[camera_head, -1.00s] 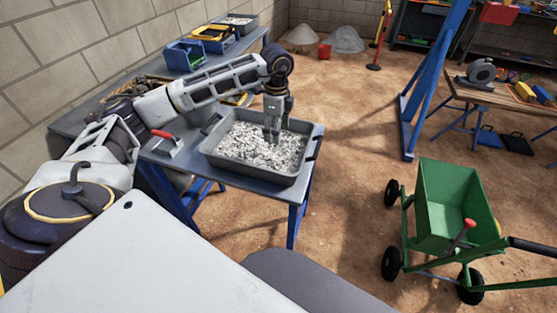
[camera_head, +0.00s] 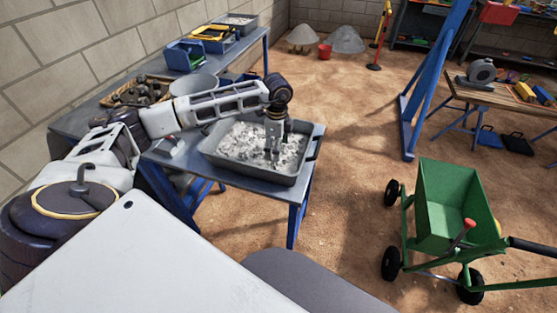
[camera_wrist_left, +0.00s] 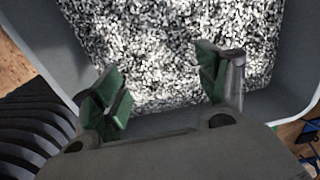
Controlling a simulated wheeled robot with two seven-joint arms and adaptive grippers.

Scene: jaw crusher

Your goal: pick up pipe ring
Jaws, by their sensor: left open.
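A grey tray (camera_head: 247,171) filled with grey-white granules (camera_head: 240,145) stands on a small blue-legged table; its wall also shows in the left wrist view (camera_wrist_left: 85,35). My left gripper (camera_head: 273,153) points down over the right part of the granules. In the left wrist view my left gripper (camera_wrist_left: 165,95) has its two green-padded fingers wide apart, with only granules between them. I cannot make out a pipe ring for certain in either view. A small grey shape beside the right finger may be part of that finger. My right gripper is in neither view.
A red-handled metal tool (camera_head: 172,143) lies left of the tray. A basket of dark parts (camera_head: 143,92), a grey bowl (camera_head: 194,83) and blue bins (camera_head: 184,54) stand on the bench behind. A green cart (camera_head: 455,207) stands on the open floor at right.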

